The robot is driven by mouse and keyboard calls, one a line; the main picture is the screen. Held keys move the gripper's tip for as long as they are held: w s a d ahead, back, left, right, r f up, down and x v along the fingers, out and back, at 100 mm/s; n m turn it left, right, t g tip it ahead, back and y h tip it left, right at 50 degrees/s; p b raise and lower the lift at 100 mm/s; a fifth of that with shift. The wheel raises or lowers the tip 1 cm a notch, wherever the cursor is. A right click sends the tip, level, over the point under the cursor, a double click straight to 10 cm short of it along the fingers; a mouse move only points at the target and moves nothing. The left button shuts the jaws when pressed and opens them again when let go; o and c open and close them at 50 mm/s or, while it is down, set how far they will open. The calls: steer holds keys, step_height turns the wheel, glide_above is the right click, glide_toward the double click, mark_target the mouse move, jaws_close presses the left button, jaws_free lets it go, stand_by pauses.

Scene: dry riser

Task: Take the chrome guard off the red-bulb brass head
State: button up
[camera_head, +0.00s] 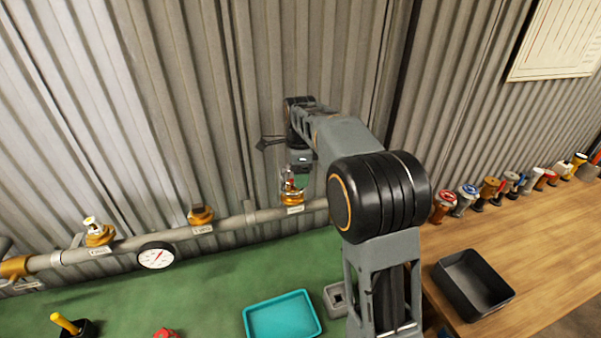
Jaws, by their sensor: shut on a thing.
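The brass head (292,198) stands on the grey pipe at the right end of its visible run, with a small label below it. A hint of red shows at its top, small and partly hidden. The chrome guard (287,185) shows as thin shiny bars around the top of this head. My gripper (294,175) reaches down from above and is shut on the guard. The guard is still around the head or just above it; I cannot tell which. The fingertips are small and partly hidden by my wrist.
The pipe (235,222) also carries a white-topped head (98,232), a brass fitting (201,215) and a gauge (156,255). The wooden bench holds a black bin (505,291) and several heads.

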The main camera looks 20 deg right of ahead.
steer(key=shift+r+p, duration=0.95)
steer(key=shift+r, duration=1.8)
steer(key=shift+r, duration=0.25)
steer(key=shift+r, duration=1.9)
